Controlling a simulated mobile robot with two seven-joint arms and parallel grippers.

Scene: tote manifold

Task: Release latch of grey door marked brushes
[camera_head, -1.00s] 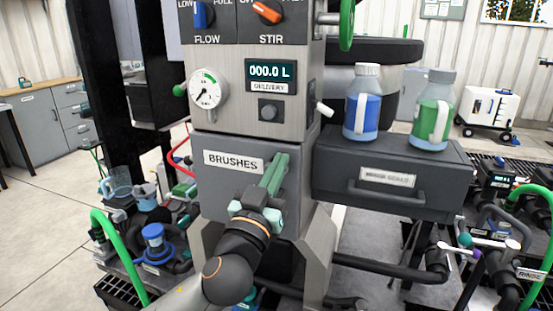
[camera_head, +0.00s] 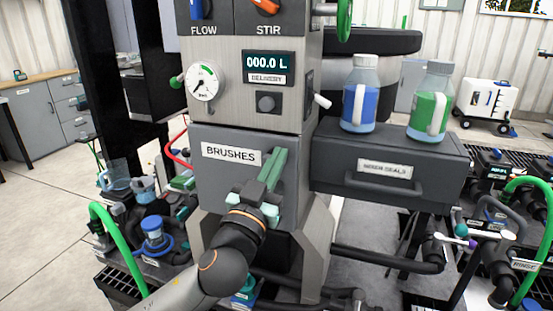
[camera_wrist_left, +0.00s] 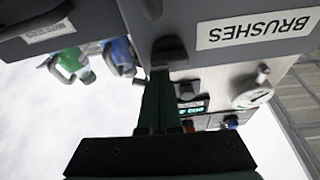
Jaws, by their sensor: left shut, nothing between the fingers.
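The grey door (camera_head: 215,185) with a white BRUSHES label (camera_head: 231,153) is on the front of the machine's column, and its face looks closed. My left gripper (camera_head: 279,154) is shut, with its green fingers along the door's right side, right of the label. In the left wrist view the door (camera_wrist_left: 225,12) appears upside down. There the shut fingers (camera_wrist_left: 159,75) reach up to a dark block (camera_wrist_left: 168,50) at the door's edge, which may be the latch. I cannot tell whether they touch. In the head view the latch is hidden behind the fingers. My right gripper is not in view.
A dark drawer (camera_head: 400,195) juts out right of the door, with a blue bottle (camera_head: 358,105) and a green bottle (camera_head: 428,112) on top. A gauge (camera_head: 203,82) and display (camera_head: 268,67) sit above the door. Hoses and pumps crowd the lower left and right.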

